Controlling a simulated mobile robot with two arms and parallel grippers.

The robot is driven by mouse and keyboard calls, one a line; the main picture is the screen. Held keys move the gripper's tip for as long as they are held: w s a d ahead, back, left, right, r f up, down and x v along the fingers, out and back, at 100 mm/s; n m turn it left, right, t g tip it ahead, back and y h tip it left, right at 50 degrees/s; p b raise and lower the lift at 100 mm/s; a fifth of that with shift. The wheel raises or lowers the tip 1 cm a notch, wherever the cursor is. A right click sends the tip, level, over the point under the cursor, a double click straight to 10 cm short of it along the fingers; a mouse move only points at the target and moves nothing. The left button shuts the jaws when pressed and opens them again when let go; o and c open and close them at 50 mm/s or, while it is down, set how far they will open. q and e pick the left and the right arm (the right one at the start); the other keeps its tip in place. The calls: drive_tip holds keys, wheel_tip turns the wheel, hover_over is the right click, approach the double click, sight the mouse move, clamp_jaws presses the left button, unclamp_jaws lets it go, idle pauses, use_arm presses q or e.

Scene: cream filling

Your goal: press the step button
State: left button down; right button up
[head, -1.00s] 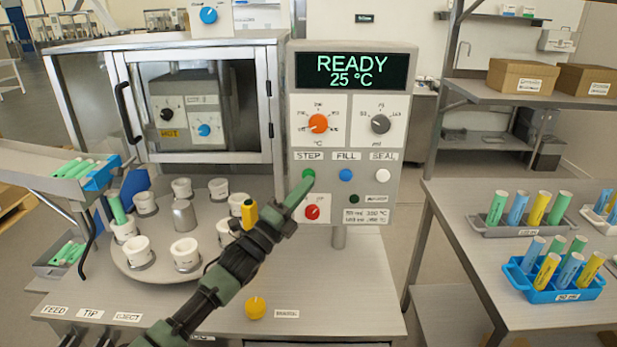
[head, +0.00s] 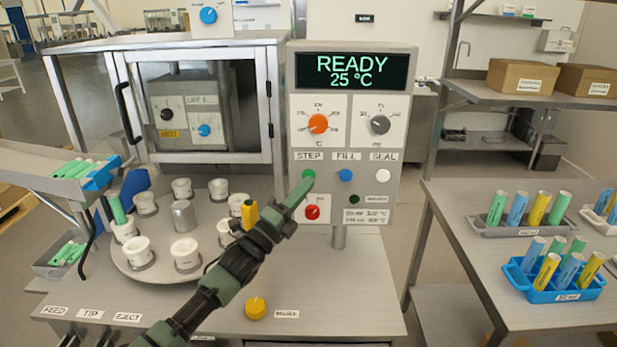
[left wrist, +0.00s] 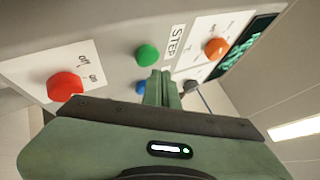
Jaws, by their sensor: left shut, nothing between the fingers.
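The STEP button (head: 308,174) is a green round button on the grey control panel, below its STEP label, and it shows whole in the left wrist view (left wrist: 148,54). My left gripper (head: 307,184) is shut and empty. Its green fingertips are just below the button in the head view and overlap its lower edge. In the left wrist view the fingertips (left wrist: 165,76) appear beside the green button, over the panel; I cannot tell if they touch anything. The display (head: 351,71) reads READY 25 °C. My right gripper is not in view.
The blue FILL button (head: 345,175) and white SEAL button (head: 383,175) sit to the right. A red knob (head: 312,212) is just below the fingertips. A turntable with several white cups (head: 186,254) stands left of my arm. An orange knob (head: 318,124) is above.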

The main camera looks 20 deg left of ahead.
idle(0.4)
use_arm(q)
drive_tip(key=shift+w+a+b, duration=0.1)
drive_tip(key=shift+w+b, duration=0.35)
drive_tip(key=shift+w+a+b, duration=0.2)
drive_tip(key=shift+w+b, duration=0.3)
drive_tip(key=shift+b, duration=0.05)
idle(0.6)
drive_tip(key=shift+s, duration=0.15)
drive_tip(key=shift+s+d+p, duration=0.25)
drive_tip(key=shift+s+p, duration=0.35)
drive_tip(key=shift+s, duration=0.2)
drive_tip(key=s+p, duration=0.1)
drive_tip(key=s, duration=0.1)
drive_tip(key=s+d+p, duration=0.1)
drive_tip(key=s, duration=0.1)
drive_tip(key=shift+s+d, duration=0.2)
drive_tip(key=shift+s, duration=0.2)
